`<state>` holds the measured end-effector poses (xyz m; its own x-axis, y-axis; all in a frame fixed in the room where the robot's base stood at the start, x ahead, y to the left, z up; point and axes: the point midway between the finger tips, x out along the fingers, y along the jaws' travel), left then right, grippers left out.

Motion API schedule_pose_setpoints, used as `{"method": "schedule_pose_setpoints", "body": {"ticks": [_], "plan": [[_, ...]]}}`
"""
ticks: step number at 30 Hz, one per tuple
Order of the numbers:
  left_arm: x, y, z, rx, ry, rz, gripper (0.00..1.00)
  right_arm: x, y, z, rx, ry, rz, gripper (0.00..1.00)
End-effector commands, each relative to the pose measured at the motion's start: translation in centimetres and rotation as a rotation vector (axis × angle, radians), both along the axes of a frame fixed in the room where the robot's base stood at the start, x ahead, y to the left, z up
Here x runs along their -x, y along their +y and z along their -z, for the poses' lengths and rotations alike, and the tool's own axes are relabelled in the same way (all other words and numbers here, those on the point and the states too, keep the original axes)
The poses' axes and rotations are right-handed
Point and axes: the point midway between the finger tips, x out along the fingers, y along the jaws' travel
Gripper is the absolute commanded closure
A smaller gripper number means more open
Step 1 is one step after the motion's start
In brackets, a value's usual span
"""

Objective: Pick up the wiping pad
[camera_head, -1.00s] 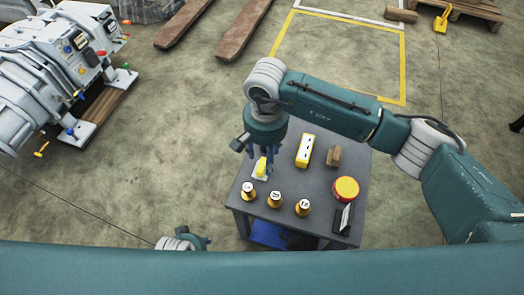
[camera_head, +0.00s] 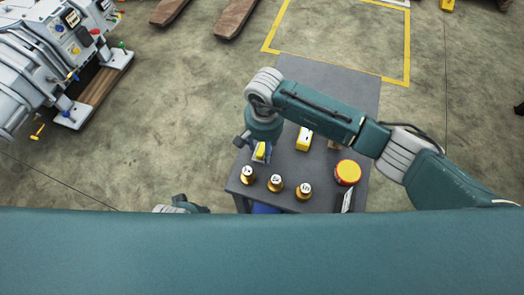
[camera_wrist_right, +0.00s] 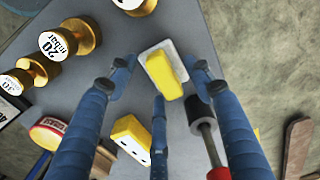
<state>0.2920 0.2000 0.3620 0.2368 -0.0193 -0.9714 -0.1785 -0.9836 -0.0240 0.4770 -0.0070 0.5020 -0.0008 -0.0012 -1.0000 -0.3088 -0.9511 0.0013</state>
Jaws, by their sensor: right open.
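The wiping pad, a yellow grip on a flat whitish base, lies on the grey table (camera_head: 330,88). It shows in the head view (camera_head: 262,151) and the right wrist view (camera_wrist_right: 166,72). My right gripper (camera_wrist_right: 160,85) points down over it, open, with its blue fingers spread around the yellow grip. I see no finger clearly closed on it. In the head view my right gripper (camera_head: 262,147) partly hides the pad. A small part of my left gripper (camera_head: 182,205) shows at the lower left, apart from the table; its fingers are not clear.
Brass weights (camera_head: 275,184) stand along the near table edge. A yellow block with holes (camera_head: 304,139), a brown block (camera_head: 334,144) and a red-topped yellow round object (camera_head: 347,172) stand to the right. A red-and-black tool (camera_wrist_right: 206,135) shows beside my right gripper.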

Motion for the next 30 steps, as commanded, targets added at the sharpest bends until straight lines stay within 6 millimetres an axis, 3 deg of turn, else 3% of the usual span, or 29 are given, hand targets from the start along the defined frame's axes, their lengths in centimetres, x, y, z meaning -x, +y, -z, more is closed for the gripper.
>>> {"method": "schedule_pose_setpoints", "body": {"ticks": [8,16,30], "plan": [[-0.25,-0.04,-0.44,0.001,-0.006,0.000,0.60,-0.02,0.04,0.51,-0.002,-0.001,0.000,0.49],[-0.11,0.00,-0.32,0.000,-0.002,0.000,0.60,-0.02,0.03,0.49,-0.001,0.000,0.000,0.98],[-0.04,0.04,-0.31,0.000,-0.002,-0.001,0.60,-0.07,0.03,-0.08,-0.002,-0.002,0.000,0.98]]}}
